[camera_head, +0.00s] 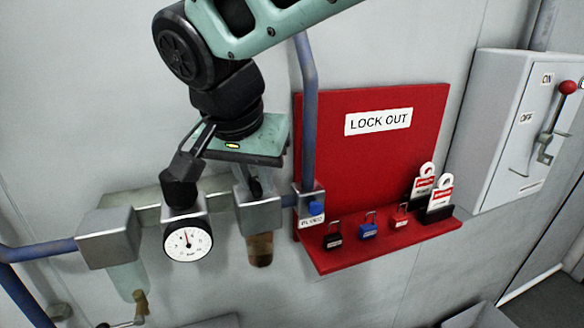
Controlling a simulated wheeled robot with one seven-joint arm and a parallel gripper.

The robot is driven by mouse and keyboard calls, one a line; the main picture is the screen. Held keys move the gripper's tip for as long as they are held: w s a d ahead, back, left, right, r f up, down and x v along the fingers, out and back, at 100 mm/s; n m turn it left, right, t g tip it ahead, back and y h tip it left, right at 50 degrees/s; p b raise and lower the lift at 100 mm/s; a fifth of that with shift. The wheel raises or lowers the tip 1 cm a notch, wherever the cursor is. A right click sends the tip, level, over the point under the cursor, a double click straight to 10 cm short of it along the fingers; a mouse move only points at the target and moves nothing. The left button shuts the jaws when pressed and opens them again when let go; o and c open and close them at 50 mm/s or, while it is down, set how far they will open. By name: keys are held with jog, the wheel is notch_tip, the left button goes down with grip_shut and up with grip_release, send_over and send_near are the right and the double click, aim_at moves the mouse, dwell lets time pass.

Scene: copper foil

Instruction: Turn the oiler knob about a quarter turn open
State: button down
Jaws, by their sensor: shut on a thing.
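The oiler is a grey metal block (258,214) with an amber bowl (260,250) hanging below it, in the middle of the head view. My gripper (252,184) comes down from above onto the top of this block. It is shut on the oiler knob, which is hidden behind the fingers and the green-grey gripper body. The knob's turn angle cannot be seen.
Left of the oiler stand a black regulator knob (180,186), a white gauge (187,243) and a filter block (108,237). Right are a blue pipe (307,110), a small blue knob (316,208), a red lockout board (378,165) with padlocks and tags, and a switch box (500,120).

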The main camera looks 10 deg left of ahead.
jog(key=shift+m+h, duration=0.3)
jog(key=shift+m, duration=0.3)
jog(key=c, duration=1.3)
grip_release()
jog(key=b+v, duration=0.2)
jog(key=v, duration=1.5)
jog(key=shift+r, duration=0.3)
